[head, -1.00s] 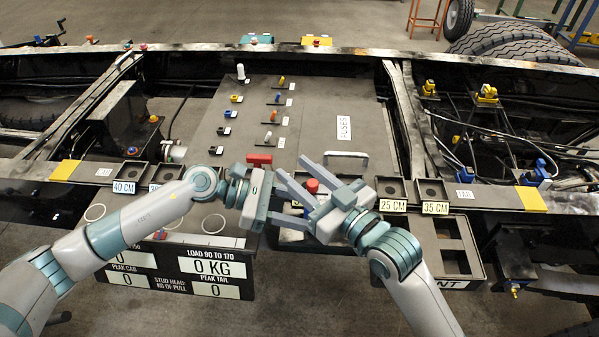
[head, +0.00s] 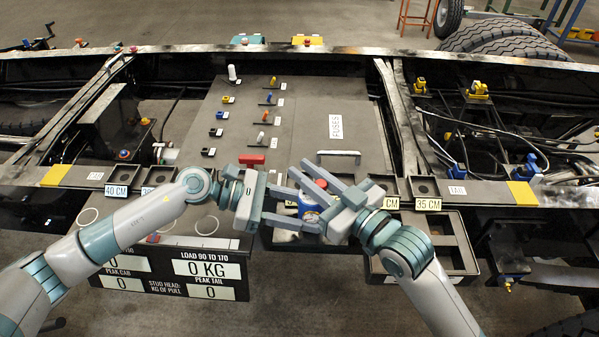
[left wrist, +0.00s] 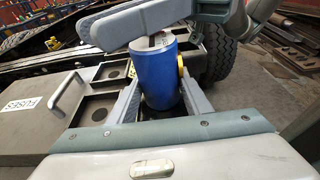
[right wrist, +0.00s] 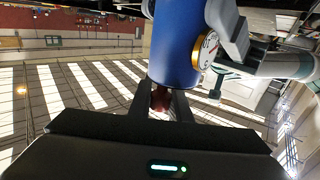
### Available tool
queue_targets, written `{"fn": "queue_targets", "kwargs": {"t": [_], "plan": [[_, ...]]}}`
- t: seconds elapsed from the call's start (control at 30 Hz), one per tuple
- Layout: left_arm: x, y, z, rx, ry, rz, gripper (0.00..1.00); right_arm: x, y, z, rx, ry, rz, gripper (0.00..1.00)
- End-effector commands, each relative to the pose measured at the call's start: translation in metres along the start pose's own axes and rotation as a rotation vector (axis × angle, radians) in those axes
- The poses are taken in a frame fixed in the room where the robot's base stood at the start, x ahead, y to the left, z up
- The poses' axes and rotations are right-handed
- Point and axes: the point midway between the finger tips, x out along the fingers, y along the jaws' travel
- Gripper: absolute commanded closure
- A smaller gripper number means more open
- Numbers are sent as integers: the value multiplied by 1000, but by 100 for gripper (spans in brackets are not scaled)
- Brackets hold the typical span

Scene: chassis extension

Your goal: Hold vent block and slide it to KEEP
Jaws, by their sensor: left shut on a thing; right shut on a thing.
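A blue cylinder (head: 309,206) with a red top (head: 321,184) stands between my grippers at the front edge of the chassis. My left gripper (head: 303,209) is shut around the cylinder, whose blue body (left wrist: 155,78) fills the gap between its fingers in the left wrist view. My right gripper (head: 311,177) is shut at the red top; the right wrist view shows a dark red piece (right wrist: 160,98) between its fingers. A round gauge (right wrist: 207,50) with a brass rim sits on the cylinder's side. I cannot tell which part is the vent block, and no KEEP mark is readable.
A grey FUSES panel (head: 290,110) with a handle lies behind the grippers. A dark tray (head: 452,232) stands at front right, partly behind my right arm. A load board (head: 150,275) hangs at front left. Rails and cables lie at both sides.

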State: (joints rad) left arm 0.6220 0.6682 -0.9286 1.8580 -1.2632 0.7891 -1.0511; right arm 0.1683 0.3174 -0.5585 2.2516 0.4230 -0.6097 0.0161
Motion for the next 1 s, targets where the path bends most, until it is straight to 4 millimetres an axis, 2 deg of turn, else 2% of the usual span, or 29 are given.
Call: {"fn": "queue_targets", "kwargs": {"t": [0.17,0.2,0.27,0.73,0.87,1.0], "plan": [[-2,2,-1,1,2,5,68,0,2,1,-3,-2,4,100],[-2,2,-1,1,2,5,68,0,2,1,-3,-2,4,78],[-2,2,-1,1,2,5,68,0,2,1,-3,-2,4,64],[-1,1,-1,1,2,2,68,-6,1,1,-2,-2,3,63],[-1,1,-1,0,2,2,68,-18,2,1,-2,-3,4,63],[-1,1,-1,0,2,2,68,-39,2,2,-2,-4,4,63]]}}
